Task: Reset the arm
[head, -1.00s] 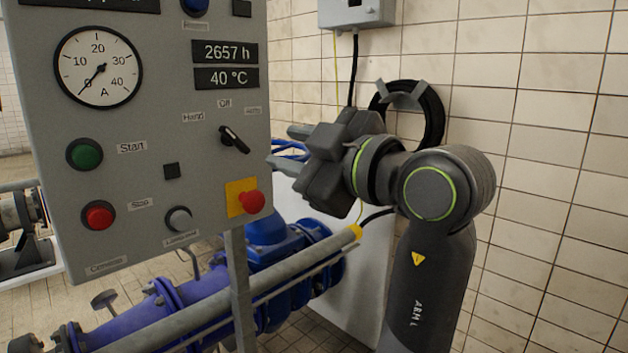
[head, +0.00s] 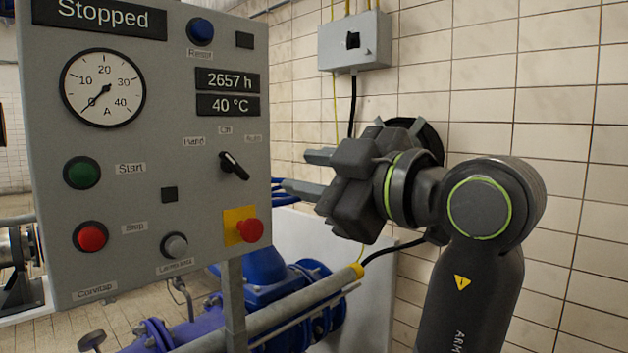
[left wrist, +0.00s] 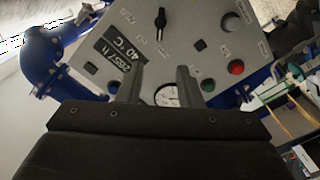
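My left arm comes in at the right of the head view. Its gripper (head: 291,170) points left toward the right edge of the grey control panel (head: 150,222). Its two fingers are apart with nothing between them. In the left wrist view the open fingers (left wrist: 159,74) show in front of the tilted panel (left wrist: 185,40). I cannot tell from the picture how large the gap to the panel is. The panel reads "Stopped", and its black selector switch (head: 233,166) shows clear of the gripper. My right gripper is in neither view.
A red mushroom button (head: 250,230) on a yellow plate sits near the panel's right edge. Blue pipes (head: 265,270) and a grey rail (head: 300,302) run below. A grey switch box (head: 354,42) hangs on the tiled wall, with a black coil (head: 430,140) behind my arm.

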